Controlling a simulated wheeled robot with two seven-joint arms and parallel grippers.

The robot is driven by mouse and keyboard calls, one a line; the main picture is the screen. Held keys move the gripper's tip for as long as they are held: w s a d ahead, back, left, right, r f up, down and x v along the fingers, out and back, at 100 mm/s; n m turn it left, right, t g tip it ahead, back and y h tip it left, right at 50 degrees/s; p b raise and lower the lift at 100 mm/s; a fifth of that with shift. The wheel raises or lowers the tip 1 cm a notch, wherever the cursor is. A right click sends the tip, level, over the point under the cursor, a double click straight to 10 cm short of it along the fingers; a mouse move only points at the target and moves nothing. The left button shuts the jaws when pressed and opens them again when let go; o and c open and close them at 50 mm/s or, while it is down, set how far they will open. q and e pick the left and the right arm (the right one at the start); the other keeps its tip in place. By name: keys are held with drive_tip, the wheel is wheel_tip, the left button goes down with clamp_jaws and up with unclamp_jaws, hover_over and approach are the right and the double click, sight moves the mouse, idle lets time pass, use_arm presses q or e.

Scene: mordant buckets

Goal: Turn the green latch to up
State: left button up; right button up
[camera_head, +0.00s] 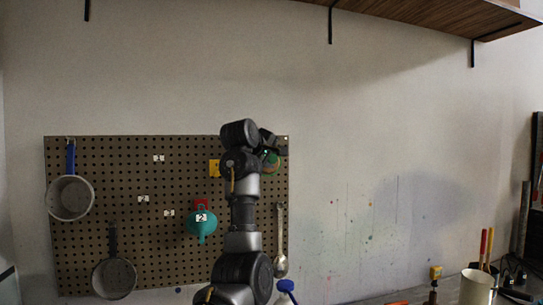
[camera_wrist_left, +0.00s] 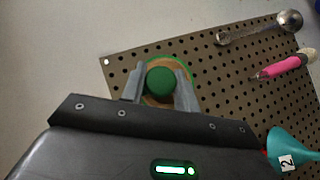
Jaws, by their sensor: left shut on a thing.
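The green latch (camera_wrist_left: 160,82) shows in the left wrist view as a round green knob with a tan disc and a green ring around it, on the pegboard near its corner. My left gripper (camera_wrist_left: 160,88) has one finger on each side of the knob and is shut on it. In the head view the green latch (camera_head: 271,162) is at the pegboard's upper right, partly hidden by my left gripper (camera_head: 268,150). Which way the latch is turned cannot be told. My right gripper is not in view.
The pegboard (camera_head: 100,215) holds a blue-handled pan (camera_head: 70,197), a dark pan (camera_head: 114,278), a teal funnel (camera_head: 201,222) and a metal spoon (camera_head: 280,240). A bench at lower right bears a white cup (camera_head: 477,287) and tools.

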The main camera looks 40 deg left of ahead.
use_arm(q)
drive_tip(key=shift+f, duration=0.1)
idle(0.4)
drive_tip(key=o, duration=1)
drive_tip(key=shift+w, duration=0.1)
drive_tip(key=shift+c, duration=0.2)
drive_tip(key=shift+s+d+b, duration=0.1)
drive_tip(key=shift+s+b, duration=0.2)
drive_tip(key=shift+s, duration=0.2)
drive_tip(key=b+v, duration=0.4)
drive_tip(key=v, duration=0.6)
drive_tip(key=shift+w+r, duration=0.15)
drive_tip(key=shift+r, duration=0.15)
